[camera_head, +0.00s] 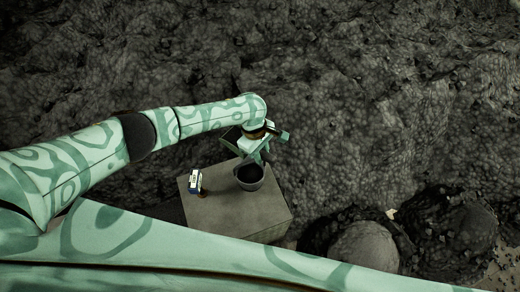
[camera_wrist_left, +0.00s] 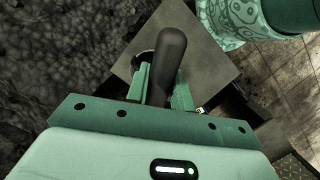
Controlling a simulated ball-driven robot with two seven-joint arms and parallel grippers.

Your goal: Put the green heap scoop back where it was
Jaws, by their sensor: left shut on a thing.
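My left gripper (camera_head: 258,150) is above the back edge of a grey block (camera_head: 245,215). In the left wrist view its two fingers are shut on a dark, round-ended handle (camera_wrist_left: 171,52), which I take to be the handle of the green heap scoop. In the head view, a dark, pale-edged shape (camera_head: 232,138) beside the gripper may be part of the scoop; the gripper and arm hide much of it. My right gripper is not in view.
A dark-filled grey pot (camera_head: 249,175) stands on the block, just below my left gripper in the picture. A small blue and white container (camera_head: 194,181) stands near the block's left edge. Rough dark ground lies behind. A rounded grey mound (camera_head: 364,247) lies at the lower right.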

